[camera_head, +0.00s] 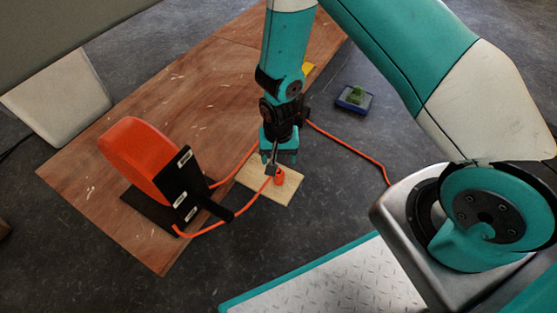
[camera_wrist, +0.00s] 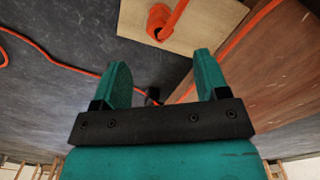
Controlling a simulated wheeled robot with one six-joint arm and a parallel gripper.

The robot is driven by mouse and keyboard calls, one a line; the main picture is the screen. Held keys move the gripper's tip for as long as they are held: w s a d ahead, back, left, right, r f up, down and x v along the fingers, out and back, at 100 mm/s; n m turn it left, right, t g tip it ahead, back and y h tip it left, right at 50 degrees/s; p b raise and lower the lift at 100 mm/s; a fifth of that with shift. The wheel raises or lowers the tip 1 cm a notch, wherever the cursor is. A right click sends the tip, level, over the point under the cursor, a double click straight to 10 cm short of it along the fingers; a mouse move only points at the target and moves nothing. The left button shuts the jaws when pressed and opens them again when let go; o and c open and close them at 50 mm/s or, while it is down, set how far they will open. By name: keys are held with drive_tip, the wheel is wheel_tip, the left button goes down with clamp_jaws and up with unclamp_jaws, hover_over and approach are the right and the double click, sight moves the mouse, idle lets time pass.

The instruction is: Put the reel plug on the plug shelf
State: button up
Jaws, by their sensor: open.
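The reel plug (camera_head: 279,177) is a small orange plug standing on a pale wooden board, which looks like the plug shelf (camera_head: 291,188). An orange cable joins it from the reel side. In the wrist view the plug (camera_wrist: 157,20) is near the top edge, beyond my fingertips, on the pale board (camera_wrist: 207,18). My gripper (camera_head: 273,163) is just above and beside the plug in the head view. In the wrist view my gripper (camera_wrist: 161,62) has its two green fingers wide apart with nothing between them.
A large orange cable reel (camera_head: 138,158) with a black socket panel stands on a reddish wooden sheet (camera_head: 190,100) at left. Orange cable (camera_head: 355,150) runs over the dark floor to the right. A blue tray with a green item (camera_head: 355,97) lies farther back.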

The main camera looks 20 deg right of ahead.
drive_tip(key=s+a+r+n+y, duration=0.1)
drive_tip(key=a+r+n, duration=0.1)
drive_tip(key=r, duration=0.8)
drive_tip(key=s+a+r+n+y, duration=0.1)
drive_tip(key=s+a+r+n, duration=0.1)
drive_tip(key=r, duration=0.9)
drive_tip(key=s+r+n+y, duration=0.2)
drive_tip(key=s+r+n, duration=0.5)
drive_tip(key=s+r, duration=0.8)
drive_tip(key=shift+s+a+r+n, duration=0.3)
drive_tip(key=shift+s+r, duration=0.05)
drive_tip(key=shift+r, duration=0.15)
drive_tip(key=shift+r+p, duration=0.1)
drive_tip(key=shift+p, duration=0.25)
wheel_tip(320, 180, up, 46)
drive_tip(key=p, duration=4.6)
